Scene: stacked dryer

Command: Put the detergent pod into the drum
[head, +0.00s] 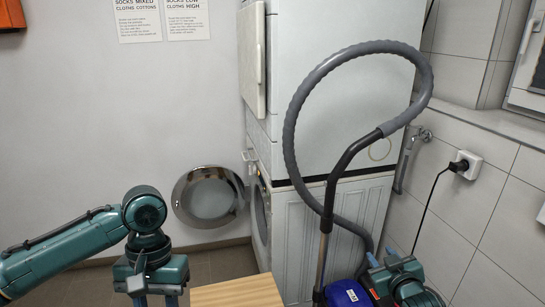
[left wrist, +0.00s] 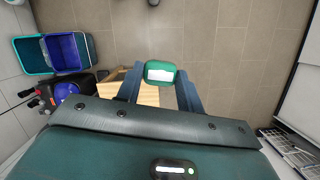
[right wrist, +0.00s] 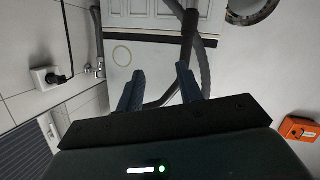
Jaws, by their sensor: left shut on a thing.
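My left gripper (head: 155,298) points down at the lower left of the head view. The pod is not visible in the head view. The lower machine's round door (head: 207,197) stands open to the left, and its drum opening (head: 260,212) is seen edge-on, so the inside is hidden. My right gripper (head: 382,258) is at the lower right, in front of the machine. Its fingers (right wrist: 159,90) are apart with nothing between them.
A vacuum cleaner hose (head: 290,130) loops in front of the stacked machines (head: 330,220). A wooden top (head: 237,292) lies between my arms. Blue and green bins (left wrist: 70,50) stand on the floor. A plugged cable (head: 462,165) hangs on the right wall.

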